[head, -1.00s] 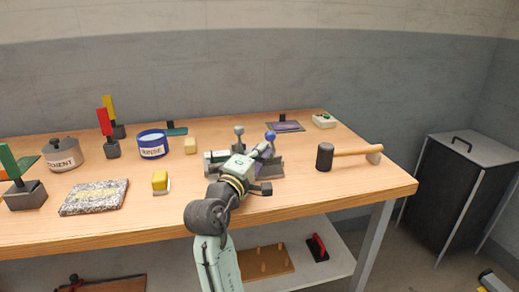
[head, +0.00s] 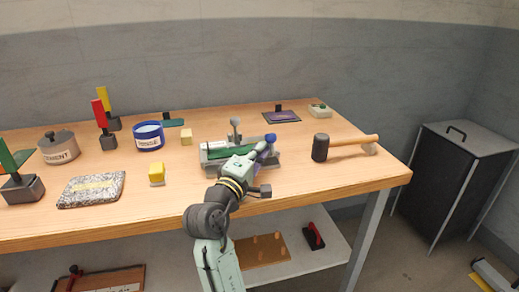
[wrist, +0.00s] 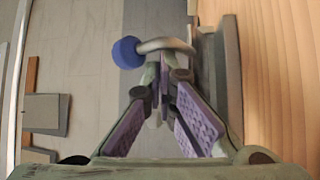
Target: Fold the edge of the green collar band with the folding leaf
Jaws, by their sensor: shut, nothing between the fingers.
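A grey folding fixture (head: 212,166) stands near the bench's middle front. A green strip, apparently the collar band (head: 226,153), lies along it, partly hidden by my arm. A grey-knobbed lever (head: 235,124) rises behind it. A blue knob (head: 270,138) is at the fixture's right, by my fingertips; in the wrist view the blue knob (wrist: 127,52) ends a pale bent rod (wrist: 165,45). My gripper (wrist: 163,82) is shut and empty, its tips just below that rod in the picture. I cannot tell whether they touch it. Which part is the folding leaf is unclear.
A black-headed mallet (head: 320,147) lies to the right. Bare wood separates the fixture and mallet.

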